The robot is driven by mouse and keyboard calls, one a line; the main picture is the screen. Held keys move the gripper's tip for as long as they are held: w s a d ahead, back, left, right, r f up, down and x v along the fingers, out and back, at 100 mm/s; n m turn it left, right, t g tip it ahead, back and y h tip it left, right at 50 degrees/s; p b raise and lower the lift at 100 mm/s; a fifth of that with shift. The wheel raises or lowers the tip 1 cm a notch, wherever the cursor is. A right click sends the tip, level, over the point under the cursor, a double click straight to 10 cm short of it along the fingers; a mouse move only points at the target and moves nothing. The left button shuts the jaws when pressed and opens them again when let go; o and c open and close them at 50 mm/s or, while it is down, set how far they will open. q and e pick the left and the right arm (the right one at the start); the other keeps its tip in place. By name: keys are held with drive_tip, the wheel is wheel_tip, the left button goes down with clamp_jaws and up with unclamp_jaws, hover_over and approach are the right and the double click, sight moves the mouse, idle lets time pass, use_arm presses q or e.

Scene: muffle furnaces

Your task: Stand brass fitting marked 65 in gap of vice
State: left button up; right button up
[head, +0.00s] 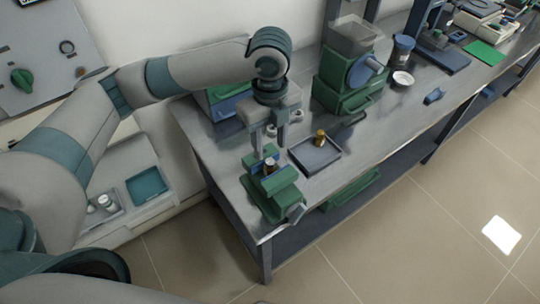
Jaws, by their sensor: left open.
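The green vice (274,192) stands at the near left corner of the steel bench, with blue parts at its jaws. A small upright cylindrical piece with a pale top (270,164) shows between the jaws. Any marking on it is too small to read. My left gripper (269,146) points down just above the vice, its fingers open and apart to either side over this piece; I cannot tell whether they touch anything. Another brass fitting (320,137) stands on a dark tray (318,159) right of the vice; its marking is unreadable. My right gripper is out of view.
A large green machine with a blue round part (362,71) stands behind the tray. A blue jar (403,48) and a white dish (402,79) are beside it. A small blue object (434,96) lies farther right. Bare bench lies right of the tray.

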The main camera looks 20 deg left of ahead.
use_arm(q)
drive_tip(key=shift+r+b, duration=0.35)
drive_tip(key=shift+r, duration=2)
